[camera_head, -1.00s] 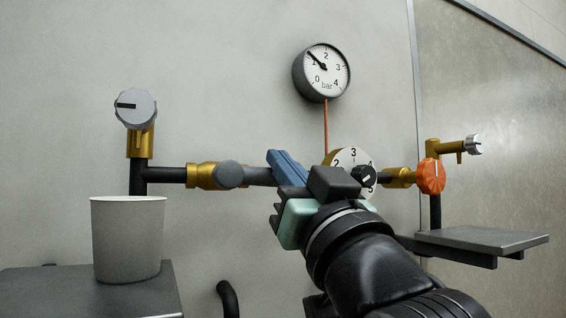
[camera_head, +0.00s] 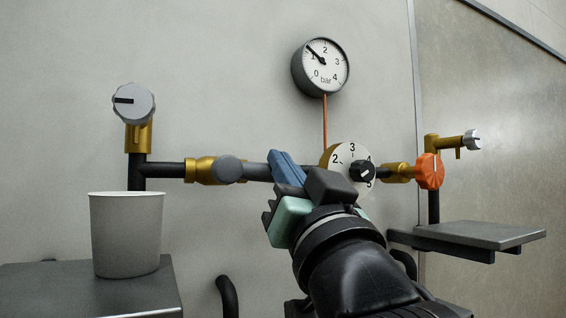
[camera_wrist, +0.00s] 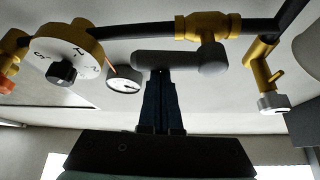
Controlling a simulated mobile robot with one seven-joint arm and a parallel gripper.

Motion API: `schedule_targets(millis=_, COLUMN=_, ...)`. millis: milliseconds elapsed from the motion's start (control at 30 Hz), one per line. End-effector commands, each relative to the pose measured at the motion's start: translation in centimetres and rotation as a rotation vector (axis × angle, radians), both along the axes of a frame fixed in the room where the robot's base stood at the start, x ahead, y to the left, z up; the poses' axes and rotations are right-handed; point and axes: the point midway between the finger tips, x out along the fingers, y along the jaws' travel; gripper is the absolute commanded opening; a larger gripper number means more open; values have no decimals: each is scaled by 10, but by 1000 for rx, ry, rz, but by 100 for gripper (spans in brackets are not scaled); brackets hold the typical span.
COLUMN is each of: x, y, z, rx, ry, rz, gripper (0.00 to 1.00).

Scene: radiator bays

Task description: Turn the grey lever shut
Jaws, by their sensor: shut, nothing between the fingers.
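The grey lever (camera_wrist: 175,62) is a dark grey bar with a round hub. It lies roughly along the pipe beside a brass valve body (camera_wrist: 207,25). In the head view its round hub (camera_head: 228,169) faces out in front of the brass valve, and its right end runs behind my fingers. My gripper (camera_head: 277,154) is shut and empty, its blue fingers at the lever's free end. In the wrist view the closed fingertips (camera_wrist: 160,72) overlap that end; I cannot tell whether they touch it.
A numbered white dial (camera_head: 338,157) and an orange knob (camera_head: 430,171) are right of my gripper. A gauge (camera_head: 320,67) hangs above. A grey knob (camera_head: 133,103) is at upper left. A white cup (camera_head: 126,235) stands on the left shelf (camera_head: 40,290); the right shelf (camera_head: 480,234) is bare.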

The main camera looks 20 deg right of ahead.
Motion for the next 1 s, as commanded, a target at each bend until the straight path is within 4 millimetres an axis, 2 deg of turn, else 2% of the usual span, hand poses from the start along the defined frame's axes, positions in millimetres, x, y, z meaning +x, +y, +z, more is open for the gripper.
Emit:
schedule_targets(millis=367, x=2, y=2, z=-11, rx=161, ry=12, rz=5, gripper=0)
schedule_targets(millis=900, x=2, y=11, z=-40, rx=648, ry=30, rz=6, gripper=0)
schedule_targets(millis=1000, x=2, y=14, z=-46, rx=639, ry=29, rz=5, gripper=0)
